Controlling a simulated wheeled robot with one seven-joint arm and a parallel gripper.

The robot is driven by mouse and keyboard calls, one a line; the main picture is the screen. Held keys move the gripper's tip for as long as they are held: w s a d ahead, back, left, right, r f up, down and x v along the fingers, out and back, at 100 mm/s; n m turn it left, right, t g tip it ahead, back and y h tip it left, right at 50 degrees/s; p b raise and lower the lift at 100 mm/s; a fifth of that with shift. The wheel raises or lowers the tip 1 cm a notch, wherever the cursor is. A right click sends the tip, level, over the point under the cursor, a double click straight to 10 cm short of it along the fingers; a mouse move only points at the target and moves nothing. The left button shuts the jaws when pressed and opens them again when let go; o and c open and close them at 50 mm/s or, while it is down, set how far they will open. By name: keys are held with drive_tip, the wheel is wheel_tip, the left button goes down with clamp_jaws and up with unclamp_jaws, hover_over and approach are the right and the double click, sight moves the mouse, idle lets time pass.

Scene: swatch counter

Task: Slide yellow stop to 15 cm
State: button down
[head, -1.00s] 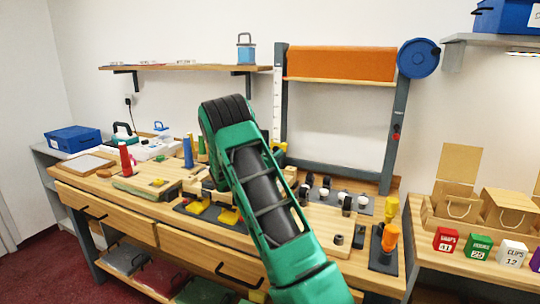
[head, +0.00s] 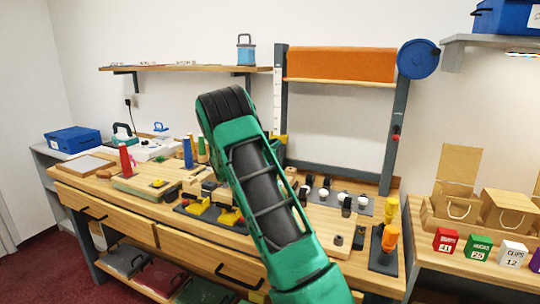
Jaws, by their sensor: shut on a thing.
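The yellow stop (head: 281,138) sits on the left grey post (head: 281,70) of the upright frame, low on it, just below the white scale strip (head: 277,98). The scale's numbers are too small to read. My green and black arm crosses the middle of the head view and covers part of this area. My gripper (head: 276,143) is mostly hidden behind the arm; its end shows at the stop, shut on it.
An orange cloth roll (head: 340,63) hangs across the frame, with a blue disc (head: 418,58) at its right. The wooden counter (head: 95,189) below holds yellow tools, coloured cylinders and several small knobs close to my arm.

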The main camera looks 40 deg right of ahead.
wheel_tip(320, 180, up, 11)
idle(0.4)
drive_tip(key=c, duration=1.6)
unclamp_jaws()
drive_tip(key=shift+o, duration=0.2)
drive_tip(key=v, duration=1)
drive_tip(key=shift+a, duration=0.3)
drive_tip(key=shift+f, duration=0.15)
